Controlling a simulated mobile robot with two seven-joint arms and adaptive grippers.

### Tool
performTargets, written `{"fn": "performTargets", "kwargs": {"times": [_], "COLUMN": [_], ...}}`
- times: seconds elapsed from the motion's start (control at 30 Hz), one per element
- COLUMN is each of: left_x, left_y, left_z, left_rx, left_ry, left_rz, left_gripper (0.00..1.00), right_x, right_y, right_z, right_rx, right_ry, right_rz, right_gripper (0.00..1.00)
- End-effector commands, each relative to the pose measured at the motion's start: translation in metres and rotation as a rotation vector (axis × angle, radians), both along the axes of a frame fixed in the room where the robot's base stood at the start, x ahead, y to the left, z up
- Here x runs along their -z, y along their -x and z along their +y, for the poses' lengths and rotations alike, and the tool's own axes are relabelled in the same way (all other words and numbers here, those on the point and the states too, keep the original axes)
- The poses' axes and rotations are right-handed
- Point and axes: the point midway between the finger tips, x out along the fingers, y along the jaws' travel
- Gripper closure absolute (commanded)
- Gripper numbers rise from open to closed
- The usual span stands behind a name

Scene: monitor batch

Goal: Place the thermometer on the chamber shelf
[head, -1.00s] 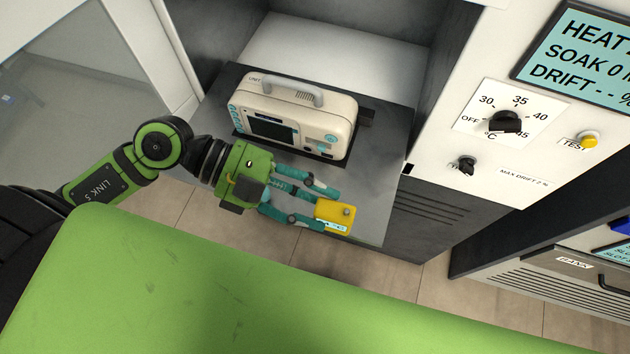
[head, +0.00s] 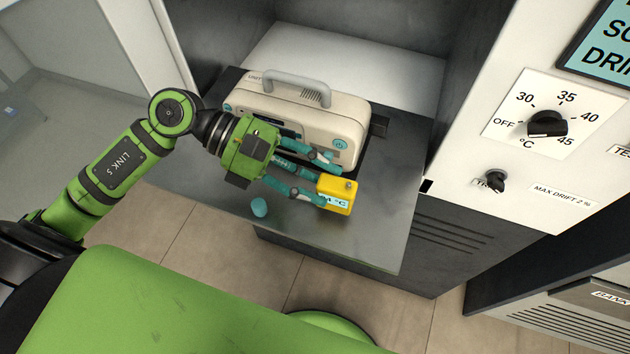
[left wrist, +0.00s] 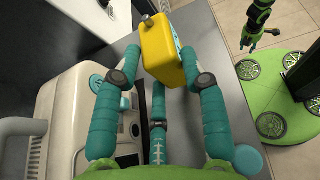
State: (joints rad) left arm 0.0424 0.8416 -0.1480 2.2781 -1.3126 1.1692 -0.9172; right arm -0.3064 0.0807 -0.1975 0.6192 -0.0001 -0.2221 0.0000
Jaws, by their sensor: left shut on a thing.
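The thermometer (head: 337,194) is a small yellow box with a pale display reading in °C and a knob on top. My left gripper (head: 318,180) is shut on it, its teal fingers on either side; the left wrist view also shows the thermometer (left wrist: 161,50) between the fingertips. It is over the grey chamber shelf (head: 370,235), in front of the monitor; whether it touches the shelf I cannot tell. A dark jointed end that looks like my right gripper (left wrist: 247,42) shows small in the left wrist view, its fingers unclear.
A cream monitor (head: 345,125) with a grey handle stands on the shelf behind the thermometer. A teal disc (head: 259,207) lies on the shelf left of the thermometer. A control panel with a dial (head: 546,124) is at the right. Bare shelf shows right of the thermometer.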

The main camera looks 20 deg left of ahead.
Motion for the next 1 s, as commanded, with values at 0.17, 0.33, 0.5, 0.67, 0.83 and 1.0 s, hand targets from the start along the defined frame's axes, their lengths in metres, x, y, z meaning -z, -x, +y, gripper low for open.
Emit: {"fn": "performTargets", "kwargs": {"times": [0.17,0.33,0.5,0.67,0.83,1.0], "left_x": [0.021,0.024,0.026,0.025,0.025,0.025], "left_y": [0.000,0.000,0.000,0.000,0.000,0.000], "left_z": [0.000,0.000,0.000,0.000,0.000,0.000], "left_rx": [-0.002,-0.001,-0.001,-0.001,-0.001,-0.001], "left_ry": [0.002,0.001,0.000,0.000,0.000,0.000], "left_rz": [0.003,-0.002,-0.002,0.000,0.000,0.000], "left_gripper": [0.92,0.92,0.92,0.47,0.47,0.47], "right_x": [-0.007,-0.006,-0.003,-0.004,-0.004,-0.004], "right_y": [-0.001,-0.004,-0.006,-0.006,-0.006,-0.006], "right_z": [0.000,0.001,0.001,0.001,0.001,0.001], "right_rx": [-0.001,-0.002,-0.003,-0.004,-0.004,-0.004], "right_ry": [0.000,-0.001,-0.002,-0.002,-0.002,-0.002], "right_rz": [-0.002,-0.006,-0.009,-0.010,-0.010,-0.010], "right_gripper": [0.60,0.60,0.60,0.60,0.60,0.60]}}
